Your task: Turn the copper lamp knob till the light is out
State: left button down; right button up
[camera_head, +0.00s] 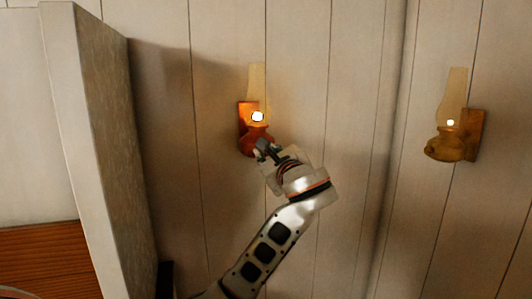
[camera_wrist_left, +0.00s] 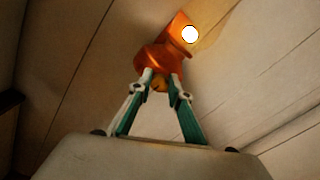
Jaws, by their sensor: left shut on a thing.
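The copper lamp (camera_head: 249,141) is fixed to the plank wall in the middle of the head view. Its light glows bright white, and a pale glass chimney rises above it. It also shows in the left wrist view (camera_wrist_left: 154,60), at the top, still lit. My left gripper (camera_head: 261,150) is at the lower front of this lamp. Its fingers (camera_wrist_left: 161,78) are shut on a small yellowish knob (camera_wrist_left: 160,86) under the lamp's body. The fingers hide most of the knob; its turn cannot be read. My right gripper is in neither view.
A second, brass-coloured lamp (camera_head: 449,145), also lit, hangs on the wall to the right. A tall pale panel (camera_head: 95,140) stands out at the left, with brown wood (camera_head: 45,260) below left. The wall between the lamps is clear.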

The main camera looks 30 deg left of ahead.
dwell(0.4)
pick_arm(q)
jog(key=c, duration=1.8)
grip_release()
jog(key=shift+c, duration=0.2)
jog(key=v, duration=1.2)
